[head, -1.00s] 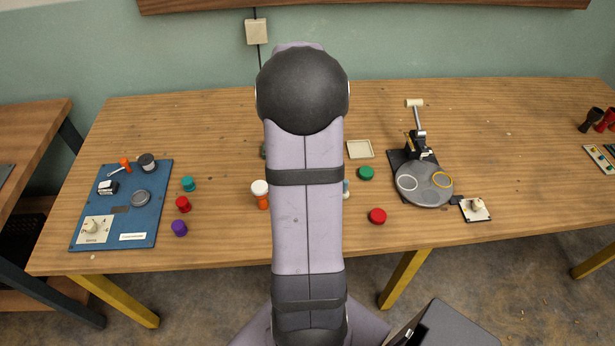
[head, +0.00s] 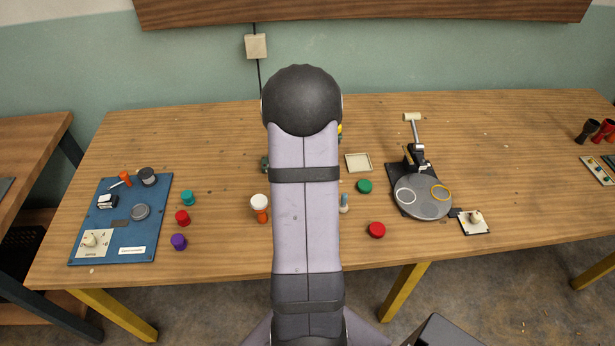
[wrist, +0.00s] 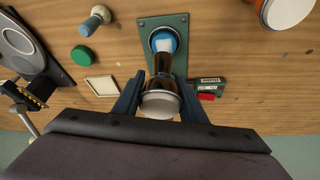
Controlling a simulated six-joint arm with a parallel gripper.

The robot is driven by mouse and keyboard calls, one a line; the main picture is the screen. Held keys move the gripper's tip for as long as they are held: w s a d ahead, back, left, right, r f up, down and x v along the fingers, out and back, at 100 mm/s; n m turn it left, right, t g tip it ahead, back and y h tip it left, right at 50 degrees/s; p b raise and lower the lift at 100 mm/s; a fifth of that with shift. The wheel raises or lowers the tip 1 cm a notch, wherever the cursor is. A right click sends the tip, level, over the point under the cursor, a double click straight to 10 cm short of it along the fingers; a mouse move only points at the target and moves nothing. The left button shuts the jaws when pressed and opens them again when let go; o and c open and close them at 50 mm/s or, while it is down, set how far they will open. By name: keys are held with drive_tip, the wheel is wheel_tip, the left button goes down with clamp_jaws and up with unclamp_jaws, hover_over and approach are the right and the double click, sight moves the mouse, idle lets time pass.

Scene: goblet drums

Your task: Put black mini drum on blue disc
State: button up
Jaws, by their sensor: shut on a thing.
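The black mini drum (wrist: 160,75) is between the two fingers of my gripper (wrist: 160,82) in the wrist view, with its pale round head (wrist: 160,104) toward the camera. Its far end overlaps the blue disc (wrist: 163,38), which lies on a green plate (wrist: 185,24). I cannot tell whether the drum touches the disc. In the head view my arm hides the gripper, the drum and the disc.
An orange drum with a white head (head: 260,205) stands left of my arm. A pale tray (head: 359,162), a green lid (head: 364,186), a red lid (head: 377,230) and a grey round platter (head: 423,197) lie to the right. A blue panel (head: 150,225) lies far left.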

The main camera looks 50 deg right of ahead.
drive_tip(key=shift+f, duration=1.85)
drive_tip(key=shift+f+b, duration=0.25)
drive_tip(key=shift+b, duration=0.05)
drive_tip(key=o, duration=1.1)
drive_tip(key=shift+r, duration=0.1)
drive_tip(key=shift+c, duration=0.2)
drive_tip(key=shift+r, duration=0.15)
drive_tip(key=shift+a+r, duration=0.2)
drive_tip(key=shift+r, duration=0.35)
drive_tip(key=v, duration=1.1)
drive_tip(key=shift+b, duration=0.45)
drive_tip(key=shift+s+f, duration=0.1)
